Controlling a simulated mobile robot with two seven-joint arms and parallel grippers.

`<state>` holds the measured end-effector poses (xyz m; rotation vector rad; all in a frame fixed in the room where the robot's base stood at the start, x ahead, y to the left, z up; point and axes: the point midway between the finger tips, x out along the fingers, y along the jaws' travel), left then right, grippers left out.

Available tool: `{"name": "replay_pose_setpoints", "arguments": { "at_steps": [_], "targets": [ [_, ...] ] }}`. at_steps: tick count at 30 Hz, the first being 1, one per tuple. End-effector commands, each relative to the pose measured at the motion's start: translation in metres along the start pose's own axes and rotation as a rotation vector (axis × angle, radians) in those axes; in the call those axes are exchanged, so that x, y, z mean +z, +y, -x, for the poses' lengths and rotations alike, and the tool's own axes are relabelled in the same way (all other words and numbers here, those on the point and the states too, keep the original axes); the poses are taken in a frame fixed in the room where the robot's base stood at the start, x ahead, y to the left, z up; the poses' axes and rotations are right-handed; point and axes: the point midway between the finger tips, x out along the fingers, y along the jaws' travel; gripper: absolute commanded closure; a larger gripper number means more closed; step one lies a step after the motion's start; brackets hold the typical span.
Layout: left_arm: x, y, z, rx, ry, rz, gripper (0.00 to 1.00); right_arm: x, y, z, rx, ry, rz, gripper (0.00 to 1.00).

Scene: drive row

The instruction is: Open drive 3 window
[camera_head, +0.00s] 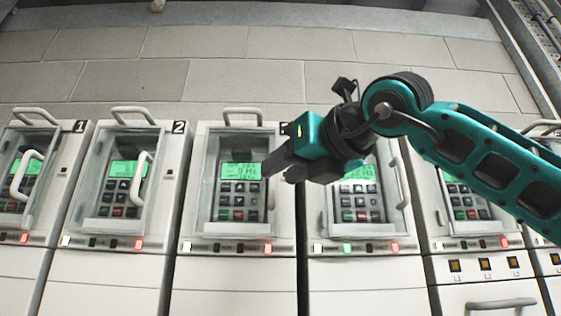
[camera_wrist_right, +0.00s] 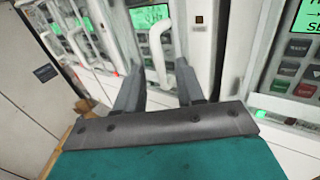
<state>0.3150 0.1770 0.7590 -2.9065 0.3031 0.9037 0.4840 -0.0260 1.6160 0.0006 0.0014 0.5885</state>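The drive 3 window (camera_head: 213,185) is in the middle of the head view and looks shut, with a lit green display behind it. Its number label is mostly hidden by my right arm. My right gripper (camera_head: 274,170) is in front of the window's right edge and covers that part. In the right wrist view its two fingers (camera_wrist_right: 160,92) are apart, and a white bar handle (camera_wrist_right: 158,50), probably this window's, shows beyond and between them. I cannot tell whether the fingers touch it. My left gripper is out of view.
Drive 1 (camera_head: 52,215) and drive 2 (camera_head: 118,258) stand to the left, with upright window handles. Another drive (camera_head: 360,272) with a lit green lamp stands to the right, partly behind my right arm. A tiled wall (camera_head: 270,85) is behind the row.

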Motion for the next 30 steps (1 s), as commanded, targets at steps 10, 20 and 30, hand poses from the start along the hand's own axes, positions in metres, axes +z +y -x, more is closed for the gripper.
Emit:
{"name": "replay_pose_setpoints", "arguments": {
  "at_steps": [10, 20, 30],
  "targets": [
    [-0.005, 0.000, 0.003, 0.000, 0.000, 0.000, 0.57, 0.000, 0.000, -0.016, 0.000, -0.001, 0.001, 0.62],
    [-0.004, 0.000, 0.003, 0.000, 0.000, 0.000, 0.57, 0.000, 0.000, -0.016, 0.001, 0.000, 0.001, 0.80],
    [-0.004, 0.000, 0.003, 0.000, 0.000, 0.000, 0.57, 0.000, 0.000, -0.016, 0.000, -0.001, 0.000, 1.00]
  ]
}}
